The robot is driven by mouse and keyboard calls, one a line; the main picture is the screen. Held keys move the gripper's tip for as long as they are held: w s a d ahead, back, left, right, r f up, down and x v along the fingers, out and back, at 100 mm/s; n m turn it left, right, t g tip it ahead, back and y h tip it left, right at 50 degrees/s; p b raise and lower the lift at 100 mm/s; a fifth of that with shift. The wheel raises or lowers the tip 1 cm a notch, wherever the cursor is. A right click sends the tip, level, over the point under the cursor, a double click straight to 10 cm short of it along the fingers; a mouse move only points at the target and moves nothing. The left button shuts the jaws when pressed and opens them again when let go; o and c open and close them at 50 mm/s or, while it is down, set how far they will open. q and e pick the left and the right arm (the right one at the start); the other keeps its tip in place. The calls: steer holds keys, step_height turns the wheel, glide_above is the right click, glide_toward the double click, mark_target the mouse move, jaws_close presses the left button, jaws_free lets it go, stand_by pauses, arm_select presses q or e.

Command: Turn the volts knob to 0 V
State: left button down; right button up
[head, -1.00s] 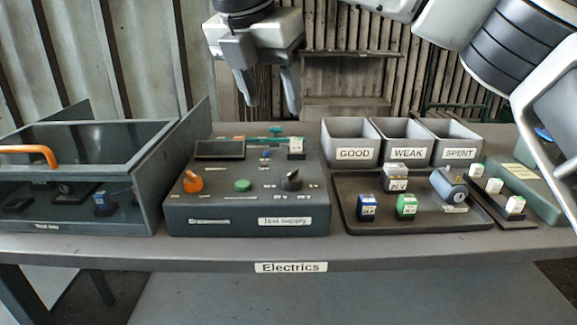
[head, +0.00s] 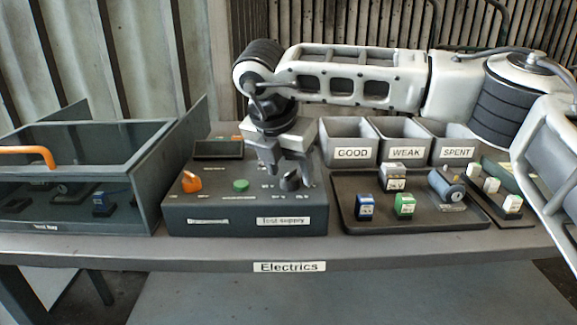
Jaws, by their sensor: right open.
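The test supply (head: 245,205) is a dark grey box with a sloped top on the bench. A black knob (head: 289,181) with small markings around it sits on its right side; the volts label is too small to read. An orange knob (head: 191,182) is on its left side and a green button (head: 240,185) is between them. My right gripper (head: 289,180) points down over the black knob, open, with its fingers on either side of it. I cannot tell whether they touch the knob. The gripper and arm hide the back right of the box. My left gripper is out of view.
Bins marked GOOD (head: 352,153), WEAK (head: 405,152) and SPENT (head: 457,153) stand behind a dark tray (head: 420,221) of small parts. The bench front edge is clear.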

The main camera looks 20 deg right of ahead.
steer(key=shift+c, duration=0.3)
steer(key=c, duration=0.9)
